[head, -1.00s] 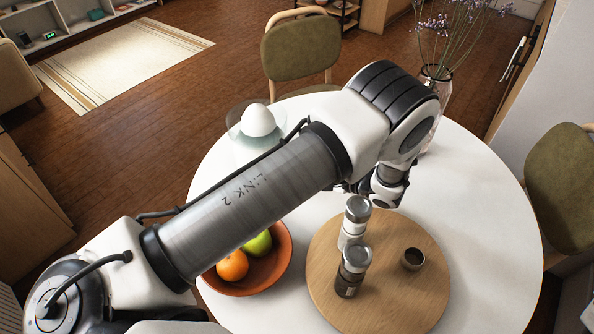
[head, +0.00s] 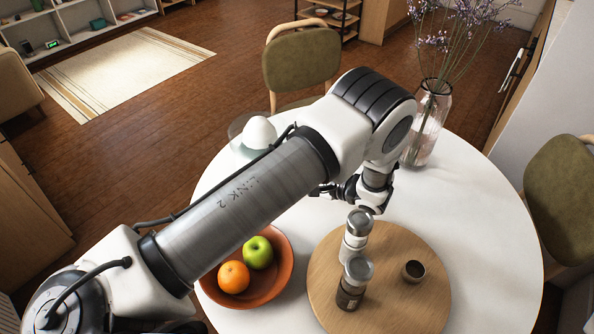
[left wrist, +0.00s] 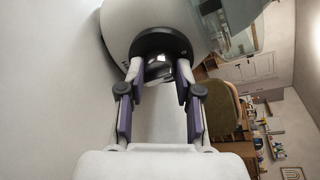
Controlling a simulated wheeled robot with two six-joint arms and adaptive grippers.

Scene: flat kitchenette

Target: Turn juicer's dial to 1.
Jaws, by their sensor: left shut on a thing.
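The juicer (head: 259,132) stands on the far left of the white round table, its pale dome showing in the head view and its lower part hidden behind my left arm. In the left wrist view its large rounded pale body (left wrist: 125,22) fills the top. A shiny dark dial (left wrist: 158,65) sits in a black ring on it. My left gripper (left wrist: 160,74) is shut on the dial, with one finger on each side of it. In the head view my left gripper (head: 322,191) reaches left, partly hidden behind my arm. My right gripper is not in view.
A round wooden board (head: 405,305) holds two mills (head: 354,282) and a small dark cup (head: 413,270) below my left wrist. A terracotta bowl (head: 283,277) holds an orange and an apple. A glass vase (head: 428,125) with flowers stands at the back right. The table's right side is clear.

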